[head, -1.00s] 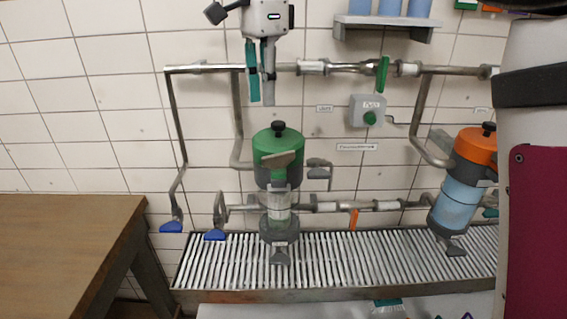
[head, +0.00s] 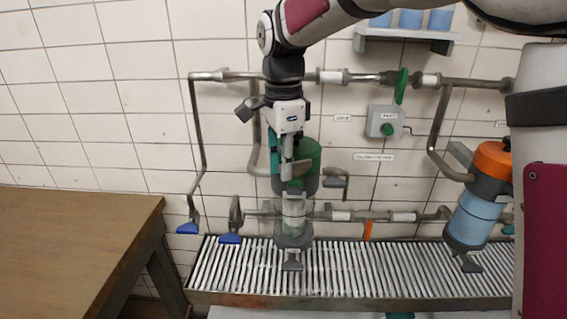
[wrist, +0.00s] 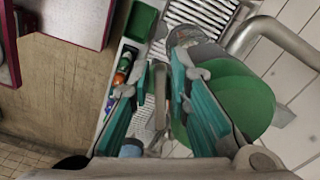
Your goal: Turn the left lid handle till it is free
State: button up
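The left canister's green lid (head: 308,155) is on the wall pipework left of centre, above a clear section and a grey lower part. It also fills the right of the wrist view (wrist: 243,100). My gripper (head: 288,178) points down in front of the lid and hides much of it. In the wrist view, my gripper (wrist: 160,85) has its two teal-padded fingers spread apart. A grey bar that looks like the lid handle (wrist: 160,98) shows in the gap between them. I see no finger clearly pressing on it. The handle is hidden behind my gripper in the head view.
Pipes (head: 355,216) run along the tiled wall beside the canister. A grated trough (head: 340,268) lies below. An orange-lidded canister (head: 478,205) hangs at the right. A grey box with a green knob (head: 386,121) is on the wall. A wooden table (head: 75,240) stands at left.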

jog(key=shift+f, duration=0.2)
grip_shut()
